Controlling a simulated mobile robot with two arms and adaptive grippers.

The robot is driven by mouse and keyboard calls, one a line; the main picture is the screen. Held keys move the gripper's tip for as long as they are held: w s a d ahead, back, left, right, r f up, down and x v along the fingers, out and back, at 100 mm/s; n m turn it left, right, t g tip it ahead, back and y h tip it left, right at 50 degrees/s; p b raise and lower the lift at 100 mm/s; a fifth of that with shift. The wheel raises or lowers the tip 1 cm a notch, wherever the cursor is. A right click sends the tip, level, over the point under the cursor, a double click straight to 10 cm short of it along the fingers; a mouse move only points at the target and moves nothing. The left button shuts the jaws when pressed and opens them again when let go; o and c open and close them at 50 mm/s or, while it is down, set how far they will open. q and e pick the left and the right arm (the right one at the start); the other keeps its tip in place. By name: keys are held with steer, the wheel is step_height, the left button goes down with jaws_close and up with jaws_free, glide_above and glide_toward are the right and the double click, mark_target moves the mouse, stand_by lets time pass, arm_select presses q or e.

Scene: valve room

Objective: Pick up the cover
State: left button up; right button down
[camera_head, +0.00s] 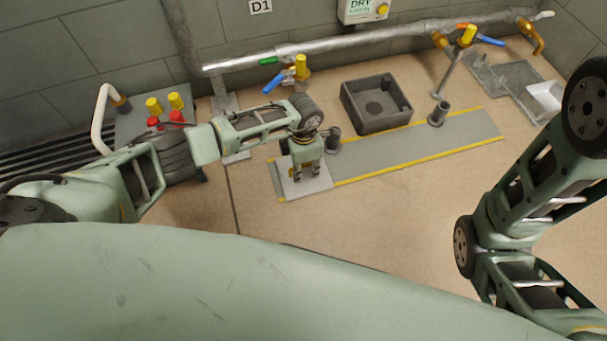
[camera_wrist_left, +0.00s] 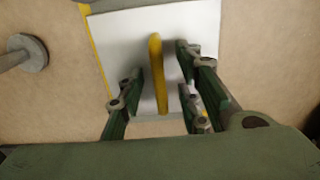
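The cover (camera_head: 290,189) is a pale, flat square plate lying at the left end of a grey strip on the floor. In the left wrist view the cover (camera_wrist_left: 118,40) has an upright yellow bar handle (camera_wrist_left: 157,75). My left gripper (camera_head: 309,173) points down over the cover. In the left wrist view its fingers (camera_wrist_left: 160,80) stand apart on either side of the handle, with gaps on both sides. The gripper partly hides the cover in the head view. My right arm shows at the right, but its gripper is out of view.
A pipe with coloured valves (camera_head: 300,68) runs along the wall. A block with red and yellow knobs (camera_head: 135,127) is left. Front floor is clear.

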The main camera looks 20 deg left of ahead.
arm_select(q)
jaws_close()
steer(key=shift+r, duration=0.1)
stand_by(0.6)
